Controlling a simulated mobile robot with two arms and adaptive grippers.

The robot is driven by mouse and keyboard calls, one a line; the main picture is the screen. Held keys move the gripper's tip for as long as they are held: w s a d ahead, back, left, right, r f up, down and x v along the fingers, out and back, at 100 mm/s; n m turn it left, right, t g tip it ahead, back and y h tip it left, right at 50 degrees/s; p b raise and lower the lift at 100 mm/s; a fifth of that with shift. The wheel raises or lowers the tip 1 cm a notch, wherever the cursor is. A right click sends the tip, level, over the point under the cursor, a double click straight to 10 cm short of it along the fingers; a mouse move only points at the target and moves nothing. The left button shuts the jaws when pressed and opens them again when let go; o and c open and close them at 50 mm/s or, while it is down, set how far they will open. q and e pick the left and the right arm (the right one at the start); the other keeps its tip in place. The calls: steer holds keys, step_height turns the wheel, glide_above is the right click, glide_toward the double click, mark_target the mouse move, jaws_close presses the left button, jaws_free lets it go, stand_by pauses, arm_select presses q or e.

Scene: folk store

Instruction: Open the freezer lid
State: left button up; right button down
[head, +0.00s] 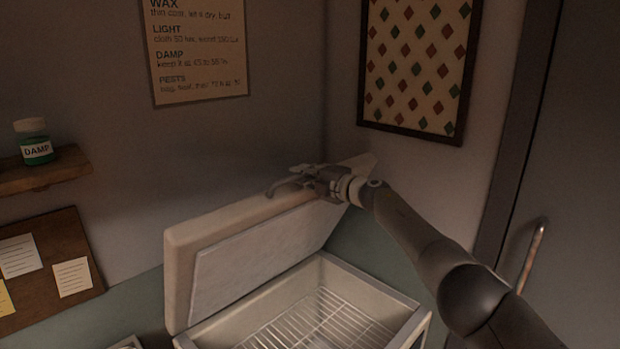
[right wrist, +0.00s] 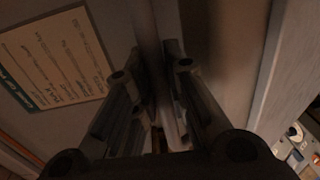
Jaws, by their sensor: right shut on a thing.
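The chest freezer (head: 411,316) stands in the corner with its white lid (head: 262,252) raised, tilted up steeply at the back. A wire rack (head: 322,322) shows inside the open freezer. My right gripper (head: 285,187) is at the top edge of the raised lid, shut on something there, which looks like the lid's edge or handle. In the right wrist view my right gripper's two fingers (right wrist: 158,60) close around a pale vertical edge. The exact contact is dark and hard to make out. My left gripper is not in view.
A framed diamond-pattern panel (head: 418,62) and a written notice (head: 198,50) hang on the walls behind. A small shelf (head: 45,172) with a DAMP jar (head: 35,142) and a pinboard (head: 58,250) are at the left. A door with a handle (head: 532,257) is at the right.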

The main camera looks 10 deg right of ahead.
steer(key=shift+w+a+r, duration=0.3)
steer(key=shift+w+a, duration=0.15)
steer(key=shift+w, duration=0.15)
steer(key=c, duration=1.5)
jaws_free()
steer(key=shift+o, duration=0.2)
steer(key=shift+s+d+r, duration=0.15)
steer(key=shift+s+d, duration=0.2)
steer(key=shift+d, duration=0.25)
steer(key=v, duration=1)
steer(key=shift+s+r, duration=0.2)
steer(key=shift+s, duration=0.25)
